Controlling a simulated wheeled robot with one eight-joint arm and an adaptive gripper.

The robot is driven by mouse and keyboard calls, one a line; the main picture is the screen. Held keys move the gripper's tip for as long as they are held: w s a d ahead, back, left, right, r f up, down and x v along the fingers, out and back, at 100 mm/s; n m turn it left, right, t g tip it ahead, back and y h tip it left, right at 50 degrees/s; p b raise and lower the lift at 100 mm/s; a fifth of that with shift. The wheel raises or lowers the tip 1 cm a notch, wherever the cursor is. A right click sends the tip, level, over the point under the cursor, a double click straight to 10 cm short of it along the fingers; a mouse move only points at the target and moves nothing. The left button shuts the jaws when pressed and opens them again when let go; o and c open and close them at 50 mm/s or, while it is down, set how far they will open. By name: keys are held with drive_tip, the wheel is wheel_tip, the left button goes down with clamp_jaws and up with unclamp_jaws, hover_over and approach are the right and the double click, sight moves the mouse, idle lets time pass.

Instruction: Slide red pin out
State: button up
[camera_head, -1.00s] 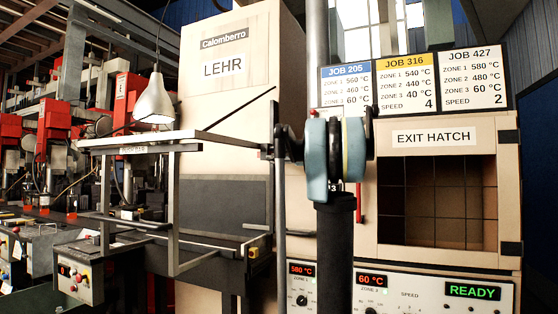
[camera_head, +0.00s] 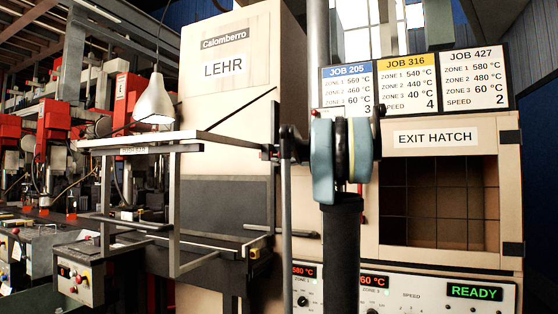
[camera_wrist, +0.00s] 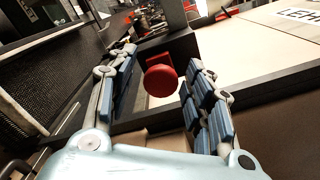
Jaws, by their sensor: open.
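The red pin shows in the wrist view as a round red head (camera_wrist: 161,80) against a dark metal frame. My gripper (camera_wrist: 162,62) is open, with one blue-padded finger on each side of the red head. The head appears between the fingers, with gaps on both sides. I cannot tell how far it is from the fingertips in depth. The pin's shaft is hidden behind its head. In the head view my arm stands in front of the lehr, and my fingers are hidden behind it.
A metal-framed table (camera_head: 205,262) and a hanging lamp (camera_head: 154,103) are at left. Red machines (camera_head: 55,125) line the far left. A control panel (camera_head: 430,290) is below the hatch.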

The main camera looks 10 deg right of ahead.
drive_tip(key=v, duration=1.1)
drive_tip(key=shift+f, duration=0.1)
drive_tip(key=s+a+f+n+g+h, duration=0.2)
drive_tip(key=s+a+f, duration=0.3)
drive_tip(key=f, duration=0.5)
drive_tip(key=s+a+f+n+g+h, duration=0.2)
drive_tip(key=s+a+f, duration=0.3)
drive_tip(key=f, duration=0.4)
drive_tip(key=s+a+f+n+g+h, duration=0.1)
drive_tip(key=s+a+f+n+h, duration=0.15)
drive_tip(key=s+f, duration=0.6)
drive_tip(key=s+d+f+n+h, duration=0.2)
drive_tip(key=s+f, duration=0.4)
drive_tip(key=f, duration=0.4)
drive_tip(key=s+d+f+n+g+h, duration=0.1)
drive_tip(key=s+f+h, duration=0.3)
drive_tip(key=f, duration=0.6)
drive_tip(key=s+d+f+n+g+h, duration=0.1)
drive_tip(key=s+d+f+n+h, duration=0.2)
drive_tip(key=s+f, duration=0.4)
wheel_tip(320, 180, down, 4)
drive_tip(key=shift+s+d+r+n, duration=0.1)
drive_tip(key=shift+s+d+n, duration=0.25)
